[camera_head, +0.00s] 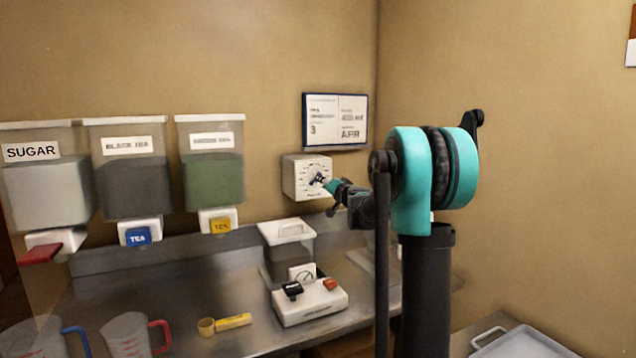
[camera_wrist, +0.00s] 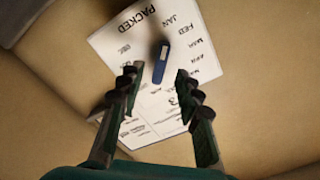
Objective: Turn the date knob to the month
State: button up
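The date knob (camera_wrist: 161,64) is a narrow blue bar with a pale mark near its upper end. It sits on a white dial face (camera_wrist: 110,42) headed PACKED, with month labels such as JAN and FEB around it. The dial box (camera_head: 293,180) is on the back wall in the head view. My gripper (camera_wrist: 158,73) is open, its two fingers apart with the knob visible between and just beyond the tips. I see no clear contact. In the head view my gripper (camera_head: 320,181) is close in front of the dial face and hides part of it.
A wall display (camera_head: 335,120) above the dial box shows "3" and "APR". Dispensers (camera_head: 123,175) hang at the left. A scale (camera_head: 310,302), a lidded bucket (camera_head: 287,245), a yellow tool (camera_head: 232,322) and measuring jugs (camera_head: 128,337) stand on the steel counter.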

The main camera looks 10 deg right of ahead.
jog(key=x, duration=0.4)
jog(key=shift+w+a, duration=0.1)
jog(key=shift+w, duration=0.05)
grip_shut()
